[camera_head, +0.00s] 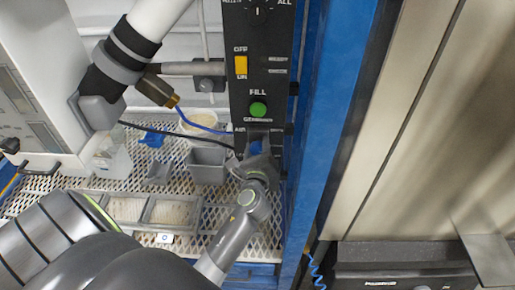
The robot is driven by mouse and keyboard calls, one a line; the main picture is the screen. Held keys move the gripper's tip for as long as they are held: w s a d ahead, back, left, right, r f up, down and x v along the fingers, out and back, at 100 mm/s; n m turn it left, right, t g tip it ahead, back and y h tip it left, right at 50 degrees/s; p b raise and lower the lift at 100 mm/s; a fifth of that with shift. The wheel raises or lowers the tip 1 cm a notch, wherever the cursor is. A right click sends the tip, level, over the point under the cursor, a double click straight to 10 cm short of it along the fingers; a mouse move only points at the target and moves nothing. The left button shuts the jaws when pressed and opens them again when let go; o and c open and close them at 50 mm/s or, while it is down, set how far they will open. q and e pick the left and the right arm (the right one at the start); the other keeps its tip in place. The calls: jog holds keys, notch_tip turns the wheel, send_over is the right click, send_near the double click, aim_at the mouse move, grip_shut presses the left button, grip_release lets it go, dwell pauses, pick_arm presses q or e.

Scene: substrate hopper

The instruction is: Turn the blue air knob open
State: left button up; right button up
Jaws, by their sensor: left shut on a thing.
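The blue air knob (256,147) sits low on the black control panel (258,85), under the green FILL button (258,109). Only a small part of the knob shows, as my left gripper (256,157) covers most of it. My left gripper is shut on the knob, with its arm coming up from below. The knob's exact turn angle is hidden. My right gripper does not show.
A yellow OFF/ON switch (241,66) is higher on the panel. Grey bins (207,166) and a tray with compartments (143,209) stand on the perforated shelf at left. A blue upright post (321,120) runs close to the panel's right side.

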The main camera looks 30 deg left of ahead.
pick_arm(q)
jog(key=n+b, duration=0.1)
jog(key=n, duration=0.3)
jog(key=shift+f+n, duration=0.15)
jog(key=shift+n, duration=0.15)
jog(key=n+b, duration=0.2)
jog(key=n, duration=0.2)
jog(key=shift+n, duration=0.3)
jog(key=o, duration=1)
jog(key=shift+s, duration=0.1)
